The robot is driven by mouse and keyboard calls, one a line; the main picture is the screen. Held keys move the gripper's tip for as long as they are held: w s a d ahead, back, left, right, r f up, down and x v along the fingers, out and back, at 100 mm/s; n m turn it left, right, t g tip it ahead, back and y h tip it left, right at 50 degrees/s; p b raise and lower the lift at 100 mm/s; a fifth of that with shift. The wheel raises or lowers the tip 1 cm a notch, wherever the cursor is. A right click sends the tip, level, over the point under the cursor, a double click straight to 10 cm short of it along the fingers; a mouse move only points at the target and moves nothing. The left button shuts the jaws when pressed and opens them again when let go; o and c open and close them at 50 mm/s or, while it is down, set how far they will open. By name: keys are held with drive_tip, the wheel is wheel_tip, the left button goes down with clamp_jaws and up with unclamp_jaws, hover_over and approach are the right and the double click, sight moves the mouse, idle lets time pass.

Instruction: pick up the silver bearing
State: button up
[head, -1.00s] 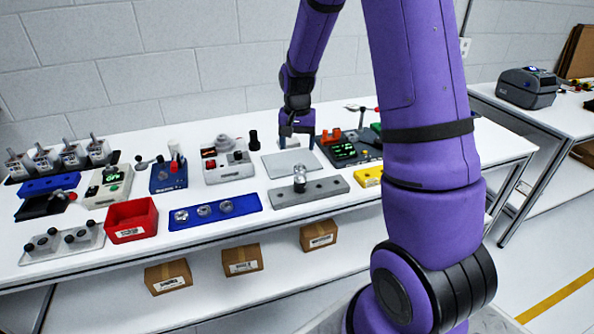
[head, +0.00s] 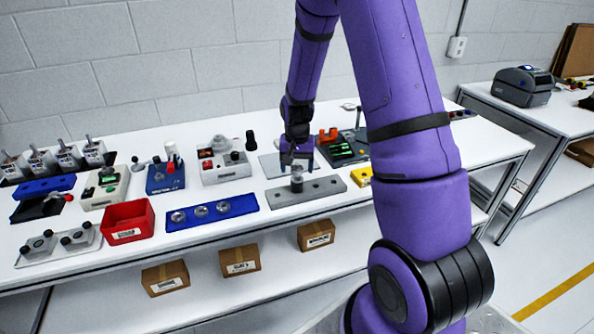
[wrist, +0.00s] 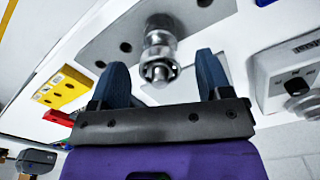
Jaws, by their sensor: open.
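A silver ring that looks like a bearing (wrist: 158,70) sits at the near end of an upright silver cylindrical part (wrist: 162,25). This part stands on the long grey block with holes (head: 330,186); in the head view it shows as a small silver cylinder (head: 297,184). My gripper (wrist: 161,60) is open, with its two dark blue fingers on either side of the silver ring in the wrist view. I see gaps on both sides and cannot tell the depth. In the head view my gripper (head: 297,163) is just above and behind the cylinder, partly hidden by the wrist.
A blue tray (head: 168,226) with silver round parts lies left of the grey block, beside a red bin (head: 130,220). A yellow block (head: 364,176) is to its right, and a flat grey plate (head: 268,166) behind it. Devices line the back.

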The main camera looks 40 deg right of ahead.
drive_tip(key=c, duration=1)
